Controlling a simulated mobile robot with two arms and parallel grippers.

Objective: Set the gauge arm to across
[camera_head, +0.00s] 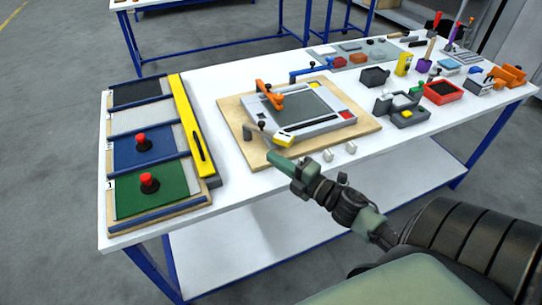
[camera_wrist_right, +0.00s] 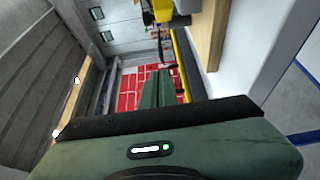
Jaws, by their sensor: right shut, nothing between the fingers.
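A blue arm (camera_head: 308,71) with a knob is behind the fixture. I cannot tell which is the gauge arm. My right gripper (camera_head: 273,157) is shut and empty near the board's front edge, just below the grey arm. Its shut fingers show in the right wrist view (camera_wrist_right: 157,90). My left gripper is out of view.
On the left, panels in green (camera_head: 170,196), blue and grey lie beside a long yellow bar (camera_head: 190,125). Two red knobs stand on the panels. Small white blocks (camera_head: 351,148) lie before the board.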

